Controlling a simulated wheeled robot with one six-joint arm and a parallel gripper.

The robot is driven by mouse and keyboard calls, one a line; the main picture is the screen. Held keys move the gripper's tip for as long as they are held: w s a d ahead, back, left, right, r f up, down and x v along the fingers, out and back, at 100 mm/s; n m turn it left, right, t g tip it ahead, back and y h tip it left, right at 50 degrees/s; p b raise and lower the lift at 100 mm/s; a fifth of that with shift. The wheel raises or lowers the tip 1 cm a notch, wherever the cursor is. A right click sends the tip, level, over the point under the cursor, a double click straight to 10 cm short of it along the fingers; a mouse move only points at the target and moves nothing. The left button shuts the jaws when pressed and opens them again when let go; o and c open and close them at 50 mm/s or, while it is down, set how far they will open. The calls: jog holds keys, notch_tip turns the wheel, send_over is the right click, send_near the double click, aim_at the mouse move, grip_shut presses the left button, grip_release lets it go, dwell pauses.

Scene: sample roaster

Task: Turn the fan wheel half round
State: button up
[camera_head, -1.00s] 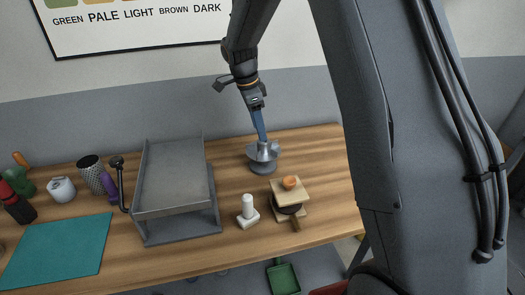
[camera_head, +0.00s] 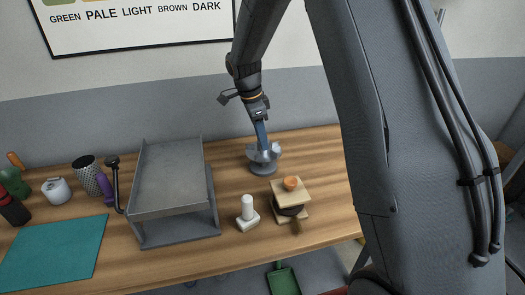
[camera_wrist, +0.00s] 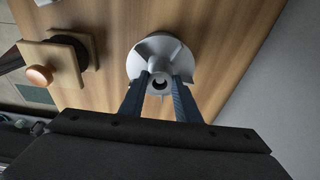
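The fan wheel (camera_head: 274,153) is light grey with upright fins and a round hub, and sits on a darker round base (camera_head: 263,169) on the wooden table. In the wrist view the fan wheel (camera_wrist: 154,48) is seen from above, with the dark hole of its hub between my fingers. My gripper (camera_head: 263,146) points down onto the wheel from above. In the wrist view my gripper (camera_wrist: 160,80) has one blue finger on each side of the hub, seemingly pressed against it. The fingers hide part of the wheel's near side.
A wooden block stand with an orange knob (camera_head: 291,183) and a white stamp-like piece (camera_head: 247,212) stand close in front of the wheel. A grey metal tray stand (camera_head: 170,180) is to the left. A teal mat (camera_head: 55,252) lies further left. The wall is behind.

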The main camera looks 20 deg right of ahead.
dwell(0.7)
jog(key=m+g+b, duration=0.1)
jog(key=m, duration=0.4)
jog(key=shift+w, duration=0.2)
jog(key=m+y, duration=0.1)
jog(key=m, duration=0.5)
jog(key=shift+d+g, duration=0.15)
jog(key=shift+g, duration=0.25)
jog(key=o, duration=1)
jog(key=shift+w, duration=0.1)
jog(key=shift+o, duration=0.2)
jog(key=shift+r+p, duration=2)
jog(key=shift+r, duration=1.5)
